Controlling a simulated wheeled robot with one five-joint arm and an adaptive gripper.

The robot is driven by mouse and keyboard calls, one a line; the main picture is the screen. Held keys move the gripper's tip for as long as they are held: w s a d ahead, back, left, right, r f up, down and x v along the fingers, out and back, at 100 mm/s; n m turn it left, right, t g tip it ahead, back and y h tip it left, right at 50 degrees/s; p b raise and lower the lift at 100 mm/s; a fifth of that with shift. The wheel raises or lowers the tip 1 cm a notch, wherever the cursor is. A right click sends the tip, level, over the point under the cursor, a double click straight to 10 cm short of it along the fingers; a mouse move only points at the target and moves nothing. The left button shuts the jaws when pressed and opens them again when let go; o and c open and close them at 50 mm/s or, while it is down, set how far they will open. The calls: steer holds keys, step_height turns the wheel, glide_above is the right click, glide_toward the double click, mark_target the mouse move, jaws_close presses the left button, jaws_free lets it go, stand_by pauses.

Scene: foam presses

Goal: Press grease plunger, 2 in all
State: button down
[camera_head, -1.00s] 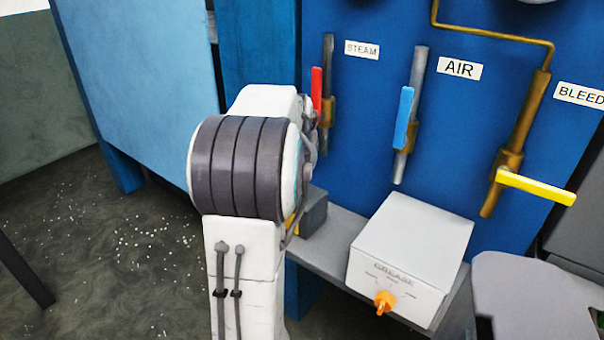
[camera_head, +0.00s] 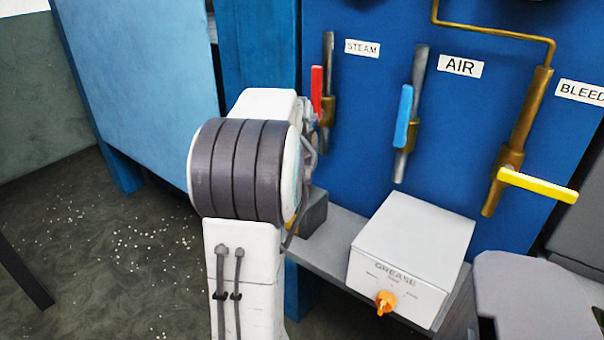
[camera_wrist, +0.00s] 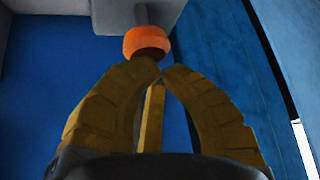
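An orange round plunger head (camera_wrist: 146,40) on a grey mount (camera_wrist: 120,12) shows at the top of the wrist view. My gripper (camera_wrist: 160,68) has its two brown-yellow fingers closed together at the tips, with nothing seen between them. The tips are just below the orange head in the picture; I cannot tell whether they touch it. In the head view my arm hides the gripper and the plunger. A small dark grey box (camera_head: 313,215) partly shows behind my arm. To its right a white box marked GREASE (camera_head: 412,245) carries an orange knob (camera_head: 386,302).
A blue panel (camera_head: 375,140) behind holds a red-handled steam valve (camera_head: 317,92), a blue-handled air valve (camera_head: 403,115) and a yellow-handled bleed valve (camera_head: 537,186). A grey shelf (camera_head: 335,245) runs below them. Open floor (camera_head: 110,250) with white specks lies at left.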

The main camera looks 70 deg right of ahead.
steer(key=shift+f+b, duration=1.5)
steer(key=shift+f, duration=0.4)
stand_by(1.4)
steer(key=shift+r, duration=0.1)
steer(key=shift+r+p, duration=2.2)
steer(key=shift+r, duration=0.5)
steer(key=shift+r+p, duration=2.05)
steer(key=shift+r, duration=0.5)
